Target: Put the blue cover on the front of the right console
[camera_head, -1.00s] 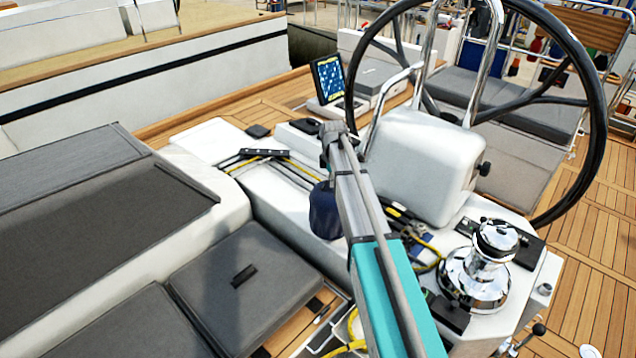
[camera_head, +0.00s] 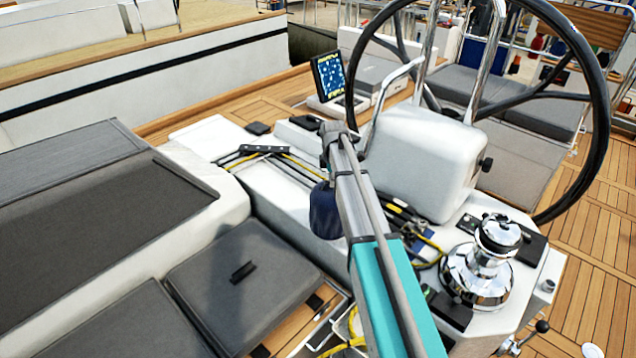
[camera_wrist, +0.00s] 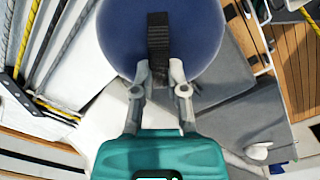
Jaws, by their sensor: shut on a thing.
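The blue cover (camera_head: 324,213) hangs at the end of my arm in the head view, partly hidden behind my arm. In the wrist view the blue cover (camera_wrist: 206,28) is a dark blue rounded form with a black strap (camera_wrist: 158,35) across it. My gripper (camera_wrist: 163,72) has its two fingers on either side of that strap, shut on it. The white console (camera_head: 285,195) lies behind and around the cover in the head view. I cannot tell whether the cover touches the console.
A white pedestal (camera_head: 420,165) and black steering wheel (camera_head: 597,110) stand right of my arm. A chrome winch (camera_head: 485,270) is at lower right. Rope clutches and lines (camera_head: 265,155) lie on the console. Grey seat cushions (camera_head: 235,285) are at left. A screen (camera_head: 328,77) stands behind.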

